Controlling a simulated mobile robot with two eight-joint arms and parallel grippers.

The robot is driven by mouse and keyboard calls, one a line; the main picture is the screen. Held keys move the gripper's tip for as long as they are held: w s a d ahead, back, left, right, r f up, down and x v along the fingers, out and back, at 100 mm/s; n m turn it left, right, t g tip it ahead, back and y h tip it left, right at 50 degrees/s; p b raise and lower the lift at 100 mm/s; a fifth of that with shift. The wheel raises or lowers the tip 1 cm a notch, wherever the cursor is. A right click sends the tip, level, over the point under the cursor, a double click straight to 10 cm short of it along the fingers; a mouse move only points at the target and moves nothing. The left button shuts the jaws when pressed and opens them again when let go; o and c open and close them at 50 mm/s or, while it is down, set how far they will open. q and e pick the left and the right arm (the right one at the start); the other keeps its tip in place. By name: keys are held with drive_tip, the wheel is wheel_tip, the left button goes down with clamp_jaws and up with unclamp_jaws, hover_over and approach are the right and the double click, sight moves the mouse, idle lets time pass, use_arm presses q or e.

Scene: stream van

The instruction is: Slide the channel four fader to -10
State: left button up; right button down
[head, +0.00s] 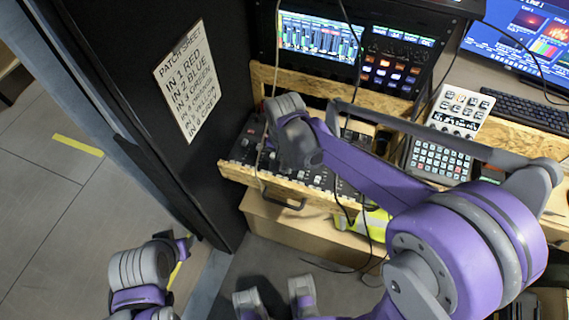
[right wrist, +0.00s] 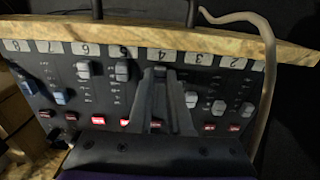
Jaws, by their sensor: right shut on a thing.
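The mixer (head: 235,155) sits on a wooden shelf, and its fader panel fills the right wrist view (right wrist: 105,90). The strip labels there read upside down, with the 4 label (right wrist: 160,52) near the middle. My right gripper (right wrist: 160,78) is shut on the channel four fader cap (right wrist: 160,71), close below that label in the picture. The fingers cover most of its slot and scale, so its value cannot be read. In the head view my right wrist hides the fingertips. My left gripper (head: 182,246) is low at the left, away from the mixer; its jaws are unclear.
Neighbouring caps are channel five (right wrist: 122,70) and channel three (right wrist: 191,99). A cable (right wrist: 262,40) hangs over the panel's right end. A patch sheet (head: 187,83) is on the dark panel at left. A button controller (head: 440,160) stands right of the mixer.

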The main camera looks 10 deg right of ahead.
idle(0.8)
drive_tip(key=shift+w+d, duration=0.5)
drive_tip(key=shift+w, duration=0.3)
drive_tip(key=shift+w+d, duration=0.5)
drive_tip(key=shift+w, duration=0.25)
drive_tip(key=c, duration=0.8)
unclamp_jaws()
drive_tip(key=shift+r, duration=0.15)
wheel_tip(320, 180, up, 11)
drive_tip(key=shift+f+p, duration=0.2)
drive_tip(key=shift+p, duration=0.25)
drive_tip(key=s+d+n+t+p, duration=0.1)
drive_tip(key=s+n, duration=0.1)
drive_tip(key=s, duration=0.3)
drive_tip(key=s+d+n+t+p, duration=0.2)
drive_tip(key=s, duration=0.4)
drive_tip(key=s+d+f+n+t+p, duration=0.1)
drive_tip(key=s+n+t, duration=0.1)
drive_tip(key=s, duration=0.4)
drive_tip(key=shift+s+d+n+p, duration=0.2)
drive_tip(key=shift+d+n+p, duration=0.2)
